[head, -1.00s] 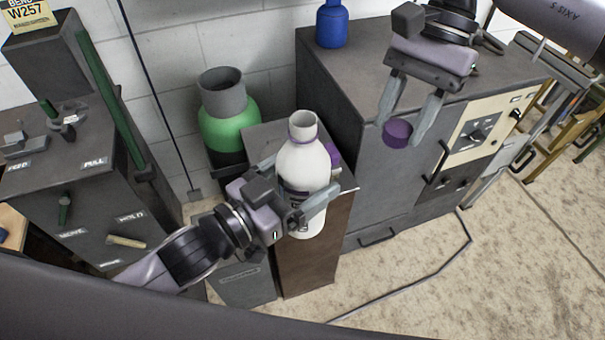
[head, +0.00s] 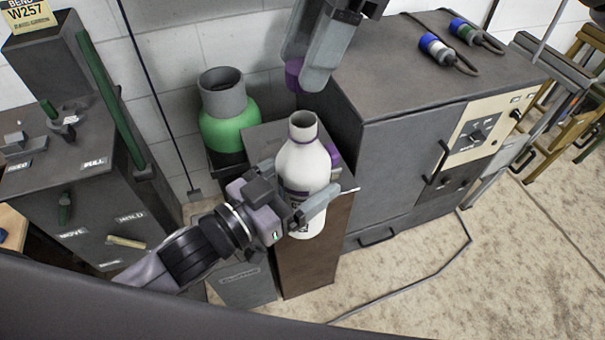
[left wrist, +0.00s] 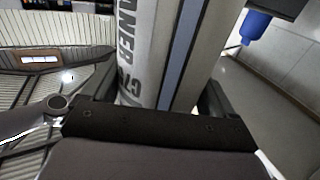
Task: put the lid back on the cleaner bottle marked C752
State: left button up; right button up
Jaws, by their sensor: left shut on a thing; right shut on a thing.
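The white cleaner bottle (head: 303,165) stands upright with its round mouth open at the top. My left gripper (head: 302,213) is shut around its lower body. In the left wrist view the bottle (left wrist: 137,45) fills the jaws, and part of its label reads "ANER" and "C75". My right gripper (head: 305,76) is shut on a purple lid (head: 294,74). The lid is in the air above the bottle's mouth, slightly to its left in the picture and apart from it. The right gripper's far finger is partly hidden.
A green container with a grey neck (head: 228,112) stands behind and left of the bottle. A dark cabinet (head: 400,150) is close on the right, with two corded cylinders (head: 437,46) on top. A purple thing (head: 333,158) shows behind the bottle. The floor at lower right is mostly clear.

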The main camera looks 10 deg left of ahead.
aim_at(300, 120)
jog(key=shift+f, duration=2)
jog(key=shift+r, duration=0.15)
jog(key=shift+f, duration=0.95)
jog(key=shift+f, duration=0.55)
